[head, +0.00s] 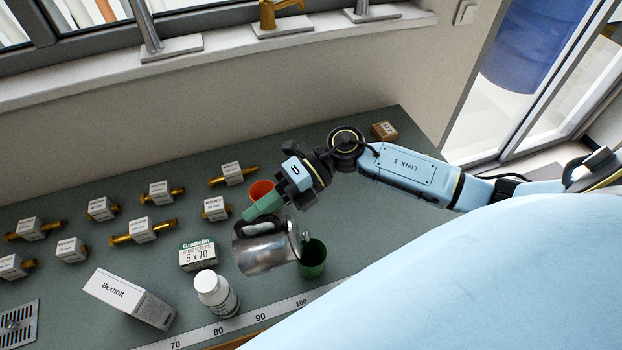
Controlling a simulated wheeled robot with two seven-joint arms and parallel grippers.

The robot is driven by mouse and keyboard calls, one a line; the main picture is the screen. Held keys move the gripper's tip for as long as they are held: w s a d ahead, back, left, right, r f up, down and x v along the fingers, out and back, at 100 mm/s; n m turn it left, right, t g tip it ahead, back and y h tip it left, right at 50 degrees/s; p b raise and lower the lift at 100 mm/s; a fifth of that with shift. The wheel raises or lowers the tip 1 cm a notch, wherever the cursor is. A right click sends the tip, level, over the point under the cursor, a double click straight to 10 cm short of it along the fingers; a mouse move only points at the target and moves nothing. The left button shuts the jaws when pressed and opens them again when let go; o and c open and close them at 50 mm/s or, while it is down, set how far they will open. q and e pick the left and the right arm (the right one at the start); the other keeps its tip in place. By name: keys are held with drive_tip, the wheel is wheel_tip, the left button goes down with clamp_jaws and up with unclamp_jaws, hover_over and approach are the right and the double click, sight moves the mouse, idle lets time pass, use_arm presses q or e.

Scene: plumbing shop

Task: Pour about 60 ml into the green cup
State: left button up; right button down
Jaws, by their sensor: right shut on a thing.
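The level inside the cup is hidden. My left gripper is not in view.
Several labelled brass fittings lie farther left. A ruler strip (247,321) runs along the front edge.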

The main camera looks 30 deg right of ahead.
drive_tip(key=shift+s+d, duration=0.1)
drive_tip(key=shift+d, duration=0.1)
drive_tip(key=shift+r, duration=0.15)
drive_tip(key=shift+s+d+b, duration=0.1)
drive_tip(key=shift+d+b, duration=0.2)
drive_tip(key=shift+b, duration=0.1)
drive_tip(key=shift+s+d+r+y+b, duration=0.1)
drive_tip(key=shift+s+d+y+b, duration=0.05)
drive_tip(key=shift+d+y+b, duration=0.25)
drive_tip(key=shift+s+d+r+y+b, duration=0.1)
drive_tip(key=shift+y+b, duration=0.2)
drive_tip(key=shift+b, duration=0.2)
drive_tip(key=shift+s+d+r+n+y+b, duration=0.25)
drive_tip(key=shift+d+n+y+b, duration=0.25)
drive_tip(key=shift+b, duration=0.4)
drive_tip(key=shift+d, duration=0.2)
drive_tip(key=shift+r, duration=0.1)
